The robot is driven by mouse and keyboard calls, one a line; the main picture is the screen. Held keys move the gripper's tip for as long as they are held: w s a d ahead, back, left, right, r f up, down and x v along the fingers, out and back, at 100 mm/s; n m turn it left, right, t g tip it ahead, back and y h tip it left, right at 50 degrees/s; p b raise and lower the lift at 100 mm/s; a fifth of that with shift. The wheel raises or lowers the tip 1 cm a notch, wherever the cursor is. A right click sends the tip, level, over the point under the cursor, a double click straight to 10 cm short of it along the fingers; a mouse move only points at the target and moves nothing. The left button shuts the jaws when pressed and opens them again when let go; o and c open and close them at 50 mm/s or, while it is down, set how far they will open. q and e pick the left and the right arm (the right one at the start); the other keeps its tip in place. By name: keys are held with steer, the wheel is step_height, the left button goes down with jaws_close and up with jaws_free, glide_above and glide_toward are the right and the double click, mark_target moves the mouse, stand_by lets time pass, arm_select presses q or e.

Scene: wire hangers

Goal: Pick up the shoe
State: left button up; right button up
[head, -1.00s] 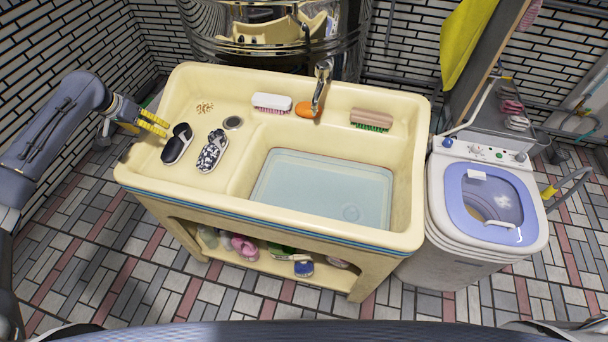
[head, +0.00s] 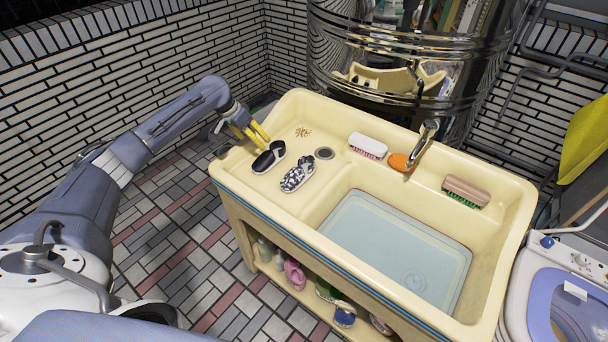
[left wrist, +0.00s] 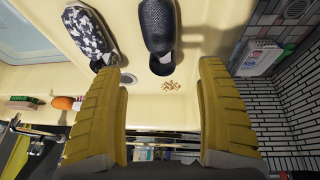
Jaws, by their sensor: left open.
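A dark shoe (head: 268,157) with a white sole lies on the left ledge of the cream sink (head: 490,325). A black-and-white patterned shoe (head: 297,174) lies just to its right. My left gripper (head: 257,134), with yellow fingers, is open and empty at the ledge's left side, beside the dark shoe. In the left wrist view the dark shoe (left wrist: 157,28) lies beyond the gap between the open fingers (left wrist: 146,68). The patterned shoe (left wrist: 90,32) is beyond the left finger. My right gripper is out of view.
A white brush (head: 368,145), an orange item (head: 398,162) and a brown brush (head: 466,190) sit on the back ledge near the faucet (head: 424,140). The basin holds water (head: 395,245). A washing machine (head: 570,300) stands at right. Items sit on the shelf below.

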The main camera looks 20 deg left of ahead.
arm_select(q)
steer(key=shift+o, duration=0.5)
steer(key=shift+o, duration=0.6)
